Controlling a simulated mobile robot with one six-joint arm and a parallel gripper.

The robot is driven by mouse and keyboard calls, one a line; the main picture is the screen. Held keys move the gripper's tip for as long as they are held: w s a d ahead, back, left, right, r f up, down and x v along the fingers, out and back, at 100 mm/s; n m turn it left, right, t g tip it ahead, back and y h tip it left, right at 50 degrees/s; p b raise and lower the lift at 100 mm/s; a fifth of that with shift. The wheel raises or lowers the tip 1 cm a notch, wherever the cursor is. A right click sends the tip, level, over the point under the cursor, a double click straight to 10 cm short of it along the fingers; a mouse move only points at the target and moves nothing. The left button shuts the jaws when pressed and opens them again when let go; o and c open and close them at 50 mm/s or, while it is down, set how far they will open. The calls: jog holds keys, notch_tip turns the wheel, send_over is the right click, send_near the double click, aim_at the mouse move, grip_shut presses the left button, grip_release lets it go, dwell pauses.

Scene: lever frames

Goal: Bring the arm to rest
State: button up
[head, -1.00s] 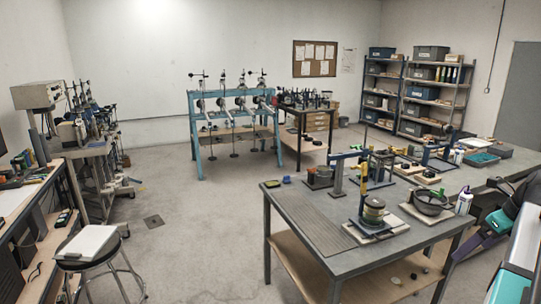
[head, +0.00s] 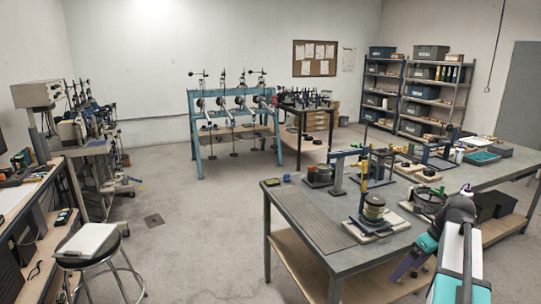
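My arm stands at the lower right, in front of the grey workbench (head: 338,258). A white link rises to a dark joint, and from there a teal and purple section slants down to the left. The purple end of the arm, where my gripper (head: 406,267) seems to be, hangs in front of the bench's right front side. The fingers are too small and dark to tell open from shut. No held object can be made out. The arm covers part of a dark round pan (head: 427,200) on the bench and part of the lower shelf.
A stack of round discs on a stand (head: 373,210) is near the bench's front edge. Dark bins (head: 496,205) sit right of my arm. A stool (head: 90,243) is at lower left. The floor between it and the bench is clear.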

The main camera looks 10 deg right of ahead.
jog(key=s+a+f+n+g+y+b, duration=0.1)
jog(key=s+a+f+n+g, duration=0.25)
jog(key=a+f, duration=1.15)
jog(key=s+a+f+n+g+b, duration=0.1)
jog(key=s+a+f+n+g, duration=0.25)
jog(key=a+f, duration=1.15)
jog(key=s+a+f+n+h, duration=0.2)
jog(key=s+f+n, duration=0.8)
jog(key=f+n, duration=0.1)
jog(key=s+a+f+n+g+h+b, duration=0.1)
jog(key=s+a+f+n+h, duration=0.1)
jog(key=s+f+n, duration=0.9)
jog(key=shift+s+a+f+n, duration=0.15)
jog(key=shift+a+f+n, duration=0.15)
jog(key=shift+n, duration=1.1)
